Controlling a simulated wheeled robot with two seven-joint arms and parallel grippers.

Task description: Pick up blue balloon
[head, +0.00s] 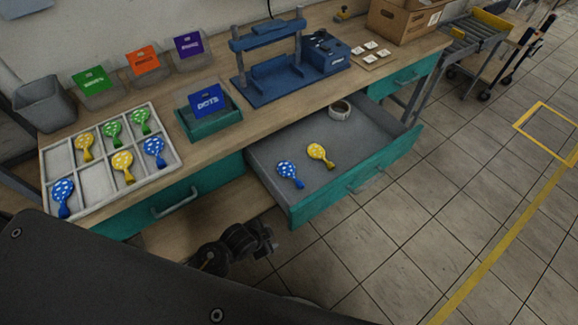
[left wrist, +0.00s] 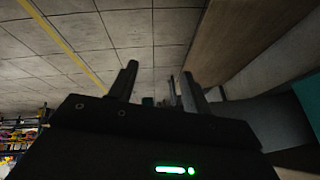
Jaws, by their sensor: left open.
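A blue balloon with white dots (head: 289,173) lies in the open drawer (head: 370,142), beside a yellow dotted balloon (head: 319,153). Two more blue balloons lie in the white compartment tray (head: 90,190): one (head: 63,196) in the front left compartment, one (head: 154,150) at the right. My left gripper (head: 265,238) is low in front of the bench, left of the drawer's front corner and apart from the balloons. In the left wrist view its two fingers (left wrist: 160,88) are spread with nothing seen between them. My right gripper is not seen.
The tray also holds green and yellow balloons. A teal bin with a blue card (head: 208,124) and a blue press (head: 280,70) stand behind the drawer. A white tape roll (head: 340,110) lies at the drawer's back. The drawer's front wall (head: 350,178) stands up as an edge.

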